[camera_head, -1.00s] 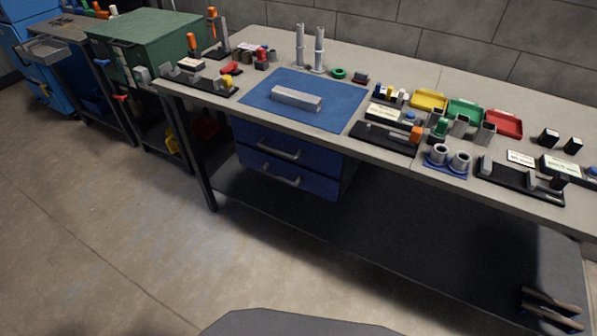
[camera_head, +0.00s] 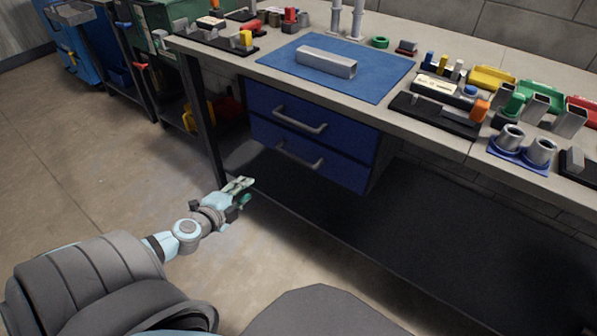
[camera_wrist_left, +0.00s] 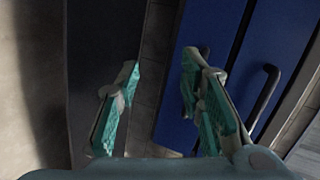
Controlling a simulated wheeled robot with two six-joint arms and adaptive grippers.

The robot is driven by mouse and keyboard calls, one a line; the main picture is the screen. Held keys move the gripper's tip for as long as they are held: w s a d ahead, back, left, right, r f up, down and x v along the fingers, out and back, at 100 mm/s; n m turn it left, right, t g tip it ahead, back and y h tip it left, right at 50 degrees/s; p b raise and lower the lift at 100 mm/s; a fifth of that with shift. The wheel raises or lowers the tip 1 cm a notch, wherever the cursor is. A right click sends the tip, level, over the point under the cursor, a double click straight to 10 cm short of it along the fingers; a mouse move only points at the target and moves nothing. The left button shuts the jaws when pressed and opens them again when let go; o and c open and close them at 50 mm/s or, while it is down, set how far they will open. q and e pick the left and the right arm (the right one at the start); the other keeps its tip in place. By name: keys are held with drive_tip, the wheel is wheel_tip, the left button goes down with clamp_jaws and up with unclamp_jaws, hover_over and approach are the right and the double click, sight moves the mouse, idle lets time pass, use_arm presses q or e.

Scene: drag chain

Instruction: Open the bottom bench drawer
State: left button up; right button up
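The bottom bench drawer (camera_head: 335,172) is a dark blue front with a grey bar handle (camera_head: 299,156), under the bench, and looks shut. The top drawer (camera_head: 350,137) above it also looks shut. My left gripper (camera_head: 245,190) is in front of the bench, left of and lower than the bottom handle, apart from it. In the left wrist view the left gripper (camera_wrist_left: 160,90) is open and empty, its two fingers spread. The blue bottom drawer front (camera_wrist_left: 212,25) lies beyond the right finger, which partly hides its handle. My right gripper is out of view.
A bench leg (camera_head: 203,120) stands left of the drawers. A dark lower shelf (camera_head: 420,235) runs beneath them. The bench top (camera_head: 240,66) holds a blue mat (camera_head: 375,82), a metal bar (camera_head: 325,63) and several small parts. The floor in front is clear.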

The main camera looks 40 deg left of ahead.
use_arm(q)
drive_tip(key=w+d+r+m+t+h+b, duration=0.1)
drive_tip(key=w+d+r+m+t+h, duration=0.1)
drive_tip(key=w+d+r+m, duration=0.15)
drive_tip(key=p, duration=0.4)
approach(293, 159)
drive_tip(key=x, duration=0.2)
drive_tip(key=shift+m+h, duration=0.25)
drive_tip(key=shift+h, duration=0.05)
drive_tip(key=b+x, duration=0.2)
drive_tip(key=x, duration=0.6)
drive_tip(key=shift+f, duration=0.2)
drive_tip(key=shift+w, duration=0.45)
drive_tip(key=shift+a, duration=0.1)
clamp_jaws()
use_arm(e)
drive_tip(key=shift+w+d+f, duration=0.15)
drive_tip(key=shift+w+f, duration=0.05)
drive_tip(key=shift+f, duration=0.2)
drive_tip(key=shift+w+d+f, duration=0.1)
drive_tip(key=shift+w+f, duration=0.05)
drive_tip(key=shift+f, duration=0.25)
